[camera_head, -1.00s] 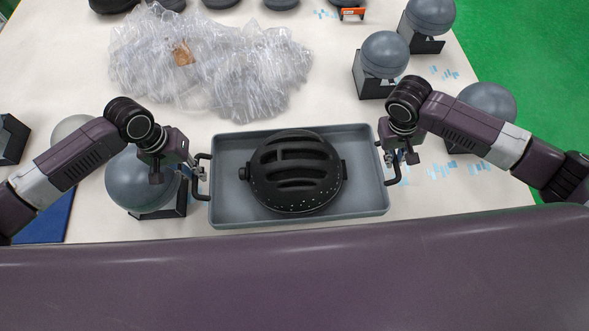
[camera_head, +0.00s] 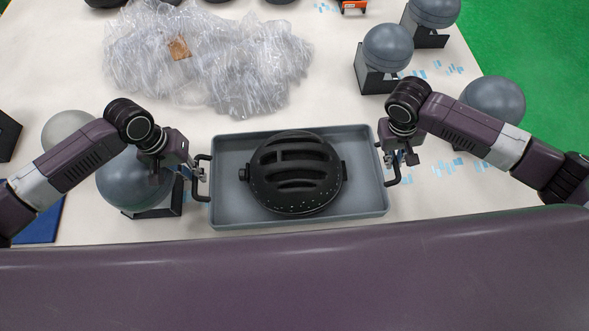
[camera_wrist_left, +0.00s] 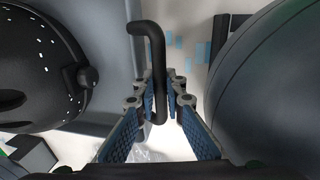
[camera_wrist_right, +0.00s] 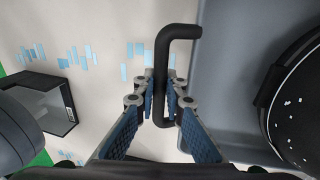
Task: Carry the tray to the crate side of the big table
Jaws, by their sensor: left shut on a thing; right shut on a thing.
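The grey tray (camera_head: 230,214) is in the middle of the head view, between my two arms, with a black helmet (camera_head: 295,172) lying in it. My left gripper (camera_head: 190,173) is shut on the tray's left black handle, which shows between its blue finger pads (camera_wrist_left: 160,98) in the left wrist view. My right gripper (camera_head: 394,163) is shut on the right black handle, which shows between its pads (camera_wrist_right: 161,100) in the right wrist view. The tray looks level. I cannot tell how far it is above the table. No crate can be made out.
The white table (camera_head: 340,105) holds a heap of clear plastic wrap (camera_head: 210,60) behind the tray. Grey balls on black stands are near: one (camera_head: 135,182) by my left gripper, others (camera_head: 388,48) (camera_head: 492,100) at the right. Green floor (camera_head: 530,60) lies beyond the right edge.

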